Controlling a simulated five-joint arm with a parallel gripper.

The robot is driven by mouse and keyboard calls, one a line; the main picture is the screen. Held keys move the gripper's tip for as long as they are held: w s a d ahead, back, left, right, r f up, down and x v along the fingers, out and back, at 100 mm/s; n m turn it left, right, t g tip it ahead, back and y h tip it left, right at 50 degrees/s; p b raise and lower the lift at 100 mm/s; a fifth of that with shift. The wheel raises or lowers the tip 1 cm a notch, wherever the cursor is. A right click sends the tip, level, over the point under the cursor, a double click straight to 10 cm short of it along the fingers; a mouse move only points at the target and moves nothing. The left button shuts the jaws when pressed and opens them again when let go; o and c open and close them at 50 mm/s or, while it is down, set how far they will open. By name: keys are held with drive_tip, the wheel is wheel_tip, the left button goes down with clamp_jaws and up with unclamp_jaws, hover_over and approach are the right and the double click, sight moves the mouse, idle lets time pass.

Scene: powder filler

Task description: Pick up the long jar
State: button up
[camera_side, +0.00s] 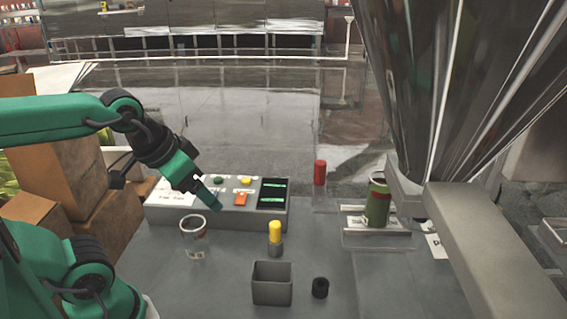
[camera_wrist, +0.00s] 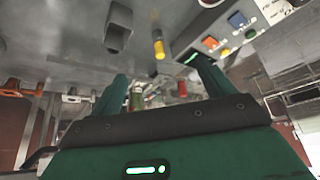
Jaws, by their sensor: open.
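A tall green jar (camera_side: 378,204) with a red band stands upright on a clear-edged platform at the right, under the metal funnel. It also shows small between my fingers in the wrist view (camera_wrist: 136,99), at a distance. A clear jar (camera_side: 195,240) with a label stands on the table at the left, below my gripper. I cannot tell for certain which one is called the long jar; the green one looks taller. My gripper (camera_side: 215,206) is raised in front of the control panel, apart from both jars. Its two fingers (camera_wrist: 162,82) are spread with nothing held.
The control panel (camera_side: 222,218) stands behind the clear jar. A grey open bin (camera_side: 272,284), a black cap (camera_side: 320,288) and a yellow-topped piece (camera_side: 275,233) stand mid-table. A red cylinder (camera_side: 320,172) stands behind. The large funnel (camera_side: 440,90) overhangs the right side.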

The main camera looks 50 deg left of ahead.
drive_tip(key=shift+w+r, duration=0.1)
drive_tip(key=w+d+r+g, duration=0.1)
drive_tip(key=w+d+r, duration=0.1)
drive_tip(key=w+r, duration=0.55)
drive_tip(key=n+g, duration=0.1)
drive_tip(key=g, duration=0.3)
approach(382, 179)
drive_tip(key=f, duration=0.4)
drive_tip(key=a+f, duration=0.1)
drive_tip(key=f, duration=0.1)
drive_tip(key=shift+s, duration=0.15)
drive_tip(key=shift+w+d+f+g, duration=0.3)
drive_tip(key=shift+w+d+f, duration=0.1)
drive_tip(key=shift+d+f, duration=0.15)
drive_tip(key=shift+f, duration=0.15)
drive_tip(key=shift+f, duration=1.2)
